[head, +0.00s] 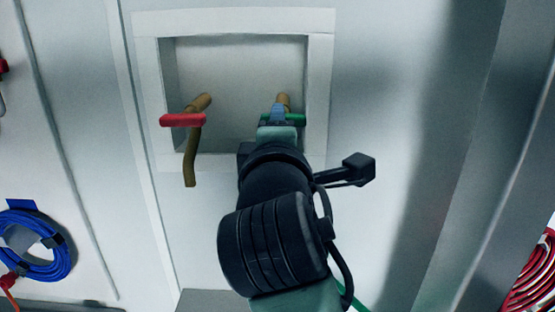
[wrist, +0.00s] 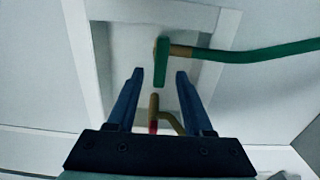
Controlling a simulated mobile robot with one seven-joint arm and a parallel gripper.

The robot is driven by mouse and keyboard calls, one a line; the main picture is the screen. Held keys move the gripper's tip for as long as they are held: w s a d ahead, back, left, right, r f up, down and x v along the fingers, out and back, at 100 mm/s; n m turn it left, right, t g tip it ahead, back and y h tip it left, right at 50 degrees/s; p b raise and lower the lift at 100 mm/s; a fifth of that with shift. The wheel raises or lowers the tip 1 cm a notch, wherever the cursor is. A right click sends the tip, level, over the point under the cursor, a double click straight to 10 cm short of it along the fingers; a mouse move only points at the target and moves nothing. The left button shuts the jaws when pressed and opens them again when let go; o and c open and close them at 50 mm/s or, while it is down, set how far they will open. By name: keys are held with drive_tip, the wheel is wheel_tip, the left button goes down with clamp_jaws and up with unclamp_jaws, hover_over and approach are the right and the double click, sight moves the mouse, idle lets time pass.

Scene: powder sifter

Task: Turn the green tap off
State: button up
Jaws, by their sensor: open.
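The green tap (head: 297,119) is on the right side of a recessed wall box, partly hidden behind my gripper (head: 279,110). Its brass body shows above my fingers in the head view. In the wrist view my gripper (wrist: 160,73) is open, with its two blue fingers apart. The green handle (wrist: 161,62) appears upright in the picture, in line with the gap between the fingertips. A green hose (wrist: 250,55) runs right from the tap. I cannot tell whether a finger touches the handle.
A red-handled tap (head: 183,120) with a brass spout is at the left of the box. The pale box frame (head: 150,85) surrounds both taps. A blue coil (head: 45,265) hangs at lower left and red hose (head: 530,280) at lower right. The wall right of the box is clear.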

drive_tip(key=s+b, duration=0.2)
drive_tip(key=s, duration=0.6)
drive_tip(key=shift+s, duration=0.2)
drive_tip(key=s+r+m+t, duration=0.9)
drive_tip(key=r+m, duration=0.4)
drive_tip(key=m, duration=0.5)
drive_tip(key=shift+s+d+r, duration=0.3)
drive_tip(key=shift+s, duration=0.3)
drive_tip(key=shift+d, duration=0.1)
